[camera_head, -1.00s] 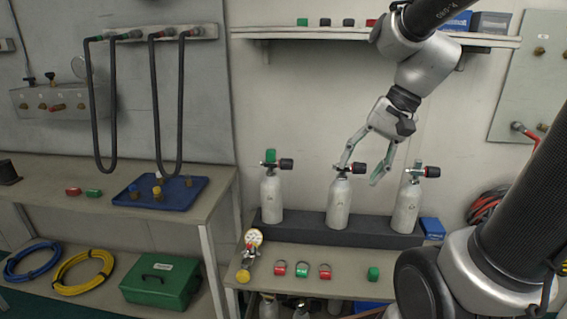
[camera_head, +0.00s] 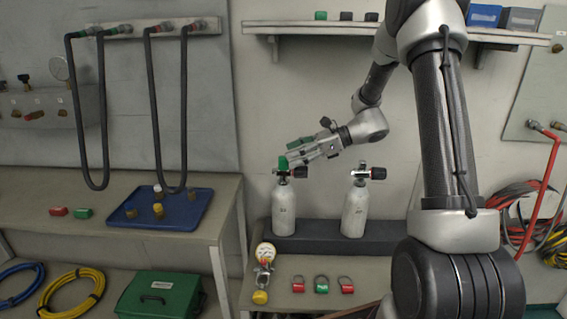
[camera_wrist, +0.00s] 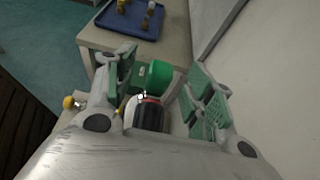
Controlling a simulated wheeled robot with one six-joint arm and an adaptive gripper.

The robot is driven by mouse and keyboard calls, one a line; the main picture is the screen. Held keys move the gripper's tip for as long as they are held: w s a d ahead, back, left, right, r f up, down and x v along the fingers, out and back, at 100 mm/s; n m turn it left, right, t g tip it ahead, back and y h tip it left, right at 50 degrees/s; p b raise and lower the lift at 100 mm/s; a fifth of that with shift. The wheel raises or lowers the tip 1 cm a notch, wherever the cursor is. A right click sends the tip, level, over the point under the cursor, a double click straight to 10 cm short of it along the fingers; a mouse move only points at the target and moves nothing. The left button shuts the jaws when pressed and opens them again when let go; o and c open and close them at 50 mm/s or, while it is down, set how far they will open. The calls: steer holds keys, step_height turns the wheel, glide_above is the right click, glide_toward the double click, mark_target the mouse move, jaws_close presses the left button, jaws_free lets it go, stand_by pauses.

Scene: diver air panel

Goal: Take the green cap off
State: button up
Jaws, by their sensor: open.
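The green cap (camera_head: 283,163) sits upright on the valve of the left grey cylinder (camera_head: 284,208). The valve has a black knob on its right side. My gripper (camera_head: 292,155) is open at the cap, reaching in from the right. In the wrist view the cap (camera_wrist: 158,76) lies between the two green-padded fingers, with the dark valve knob (camera_wrist: 148,113) nearer the camera. There seems to be a gap on the right of the cap; I cannot tell whether the left finger touches it.
Another cylinder (camera_head: 355,208) stands to the right on the dark rack (camera_head: 322,236). A gauge (camera_head: 266,252) and several red and green locks lie on the bench in front. A shelf (camera_head: 300,27) runs above. My arm hides the area farther right.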

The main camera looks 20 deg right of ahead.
mark_target(284, 157)
steer(key=x, duration=0.4)
steer(key=shift+w+f, duration=0.25)
steer(key=shift+f, duration=0.05)
steer(key=c, duration=0.8)
steer(key=shift+r, duration=0.6)
step_height(284, 157, up, 2)
steer(key=shift+r, duration=0.15)
steer(key=s+d, duration=0.3)
steer(key=d, duration=0.5)
steer(key=s+d, duration=0.2)
steer(key=d, duration=0.7)
steer(key=shift+s, duration=0.35)
